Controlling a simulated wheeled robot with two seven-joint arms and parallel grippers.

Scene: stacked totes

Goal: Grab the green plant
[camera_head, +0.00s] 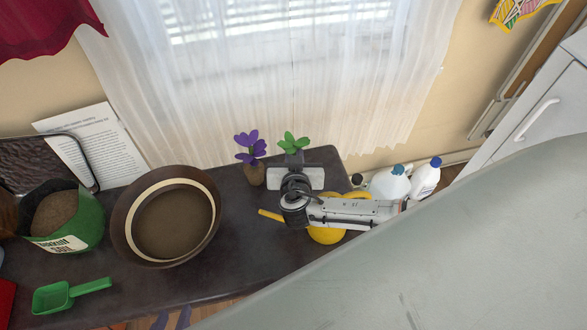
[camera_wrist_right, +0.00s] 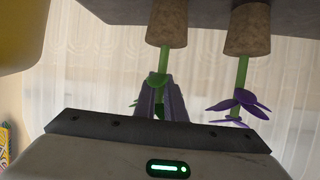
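The green plant (camera_head: 293,143) shows its leaves just behind my right gripper on the dark table in the head view. In the right wrist view, which is upside down, its green stem (camera_wrist_right: 163,60) rises from a brown plug (camera_wrist_right: 167,22). My right gripper (camera_wrist_right: 159,100) has its fingers close together around the green leaves, with bits of green between and beside them. In the head view its hand hides the plug. Only the fingertips of my left gripper (camera_head: 172,319) show at the bottom edge, apart and empty.
A purple plant (camera_head: 250,148) stands close left of the green one. A yellow watering can (camera_head: 326,235) lies under my right arm. A round brown pot (camera_head: 125,225), green soil bag (camera_head: 90,222) and green scoop (camera_head: 52,297) are left. White bottles (camera_head: 390,183) stand right.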

